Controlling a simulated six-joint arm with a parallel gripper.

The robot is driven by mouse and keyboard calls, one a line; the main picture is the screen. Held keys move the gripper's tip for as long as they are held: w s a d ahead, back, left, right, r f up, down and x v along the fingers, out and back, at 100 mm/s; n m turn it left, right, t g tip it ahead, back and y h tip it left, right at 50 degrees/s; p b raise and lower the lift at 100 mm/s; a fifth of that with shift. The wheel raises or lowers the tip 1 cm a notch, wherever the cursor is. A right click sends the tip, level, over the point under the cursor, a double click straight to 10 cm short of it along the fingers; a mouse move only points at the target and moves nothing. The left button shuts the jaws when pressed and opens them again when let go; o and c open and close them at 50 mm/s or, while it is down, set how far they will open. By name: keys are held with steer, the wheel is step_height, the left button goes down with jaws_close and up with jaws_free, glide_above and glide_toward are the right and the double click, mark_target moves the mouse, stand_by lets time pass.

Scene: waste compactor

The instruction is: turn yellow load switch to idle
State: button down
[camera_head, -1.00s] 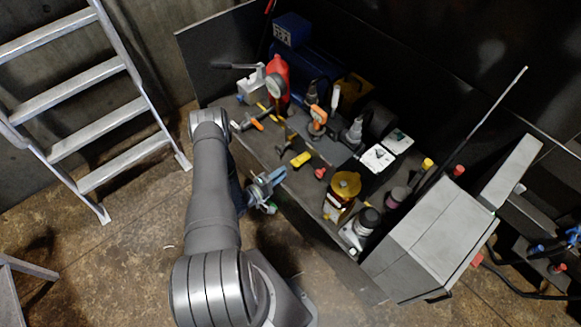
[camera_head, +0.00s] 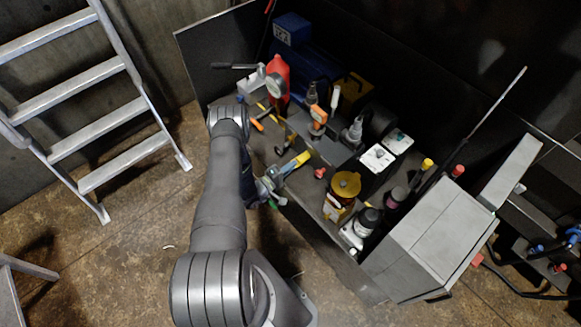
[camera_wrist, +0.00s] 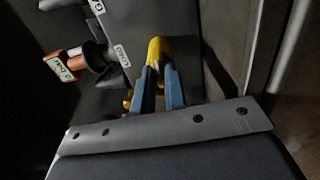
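The yellow load switch handle (camera_head: 302,158) sits on the front part of the dark bench, between an orange-tagged part and a red knob. In the wrist view the yellow handle (camera_wrist: 157,50) lies straight ahead at the tips of my gripper (camera_wrist: 159,70). The two blue fingers stand close on either side of its near end, with a narrow gap between them. Whether they touch it is unclear. In the head view my gripper (camera_head: 286,170) reaches the handle from the lower left. The wrist view also shows a white label (camera_wrist: 122,55) beside the handle; its text is unreadable.
An orange part with a white tag (camera_wrist: 60,68) is left of the handle in the wrist view. A red knob (camera_head: 320,173), an amber container (camera_head: 344,187) and a red bottle with a gauge (camera_head: 277,80) stand near. A ladder (camera_head: 110,110) leans at left.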

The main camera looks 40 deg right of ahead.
steer(key=shift+n, duration=0.3)
steer(key=n, duration=0.3)
steer(key=shift+n, duration=0.3)
steer(key=n, duration=1.3)
steer(key=shift+n, duration=0.3)
stand_by(0.3)
steer(key=c, duration=1.5)
jaws_free()
steer(key=shift+o, duration=0.2)
steer(key=a, duration=1.7)
steer(key=shift+a, duration=0.25)
